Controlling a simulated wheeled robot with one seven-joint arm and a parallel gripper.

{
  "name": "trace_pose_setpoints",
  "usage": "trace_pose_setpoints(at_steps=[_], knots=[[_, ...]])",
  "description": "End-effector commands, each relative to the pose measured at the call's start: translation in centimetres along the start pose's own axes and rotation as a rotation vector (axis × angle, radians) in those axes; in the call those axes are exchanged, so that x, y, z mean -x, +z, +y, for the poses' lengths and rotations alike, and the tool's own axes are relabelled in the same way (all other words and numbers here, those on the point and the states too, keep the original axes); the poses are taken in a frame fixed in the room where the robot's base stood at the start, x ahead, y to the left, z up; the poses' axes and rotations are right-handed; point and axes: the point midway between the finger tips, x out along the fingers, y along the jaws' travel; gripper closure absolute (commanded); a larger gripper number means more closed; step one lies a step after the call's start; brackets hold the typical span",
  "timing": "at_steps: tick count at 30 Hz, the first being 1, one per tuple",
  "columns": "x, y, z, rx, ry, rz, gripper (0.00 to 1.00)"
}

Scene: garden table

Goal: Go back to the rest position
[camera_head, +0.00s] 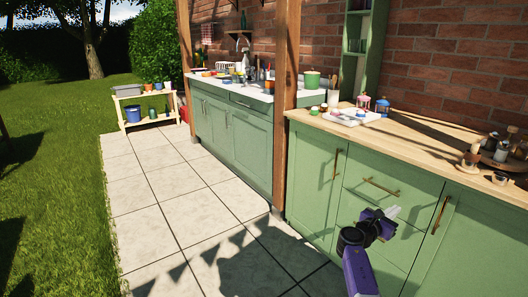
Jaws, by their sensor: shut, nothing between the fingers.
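My gripper (394,212) is at the lower right of the head view, at the end of my purple and black arm. It is shut and holds nothing. It is in front of the green cabinet drawers (376,208), below the level of the wooden worktop (418,139). I cannot tell whether it touches the cabinet front.
A white tray (341,121) and two small lanterns (382,106) stand on the worktop. Bottles and jars crowd its right end. A wooden post (285,110) stands left of this cabinet. The paved floor (170,200) is clear, with lawn to the left.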

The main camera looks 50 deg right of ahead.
Motion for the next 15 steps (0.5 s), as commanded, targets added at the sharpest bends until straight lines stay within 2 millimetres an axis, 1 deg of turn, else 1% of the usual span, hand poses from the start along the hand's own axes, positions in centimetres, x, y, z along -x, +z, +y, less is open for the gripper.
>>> trace_pose_setpoints(at_steps=[5, 8, 11, 12, 14, 15], knots=[[0.0, 0.0, 0.2, -0.045, 0.007, 0.000, 1.00], [0.0, -0.4, 1.1, -0.154, 0.045, 0.022, 1.00], [0.0, 0.6, 2.8, -0.357, 0.105, 0.057, 1.00], [0.2, 1.0, 3.5, -0.448, 0.133, 0.075, 1.00], [0.9, 0.8, 4.1, -0.578, 0.175, 0.114, 1.00], [1.7, 0.6, 4.6, -0.665, 0.207, 0.145, 1.00]])
